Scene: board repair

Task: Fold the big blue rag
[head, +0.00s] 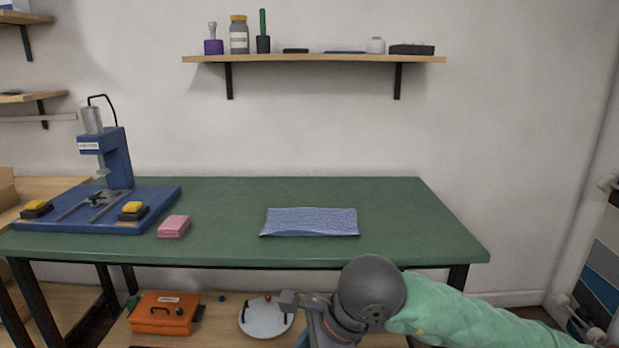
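The big blue rag (310,221) lies on the green tabletop (230,205), right of the middle and close to the front edge. It is a wide, fairly flat rectangle with a textured top and a smoother, slightly bulging strip along its front edge. I cannot tell how many layers it has. My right arm comes in from the lower right in a green sleeve, below and in front of the table edge. Its gripper (290,300) is apart from the rag, and its fingers are too unclear to tell open or shut. My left gripper is not in view.
A blue press (117,160) stands at the table's left end, with a pink sponge-like block (173,226) beside it. The green top around the rag is clear. Below are an orange toolbox (165,312) and a round white lid-like object (262,322). A wall shelf (315,59) holds small items.

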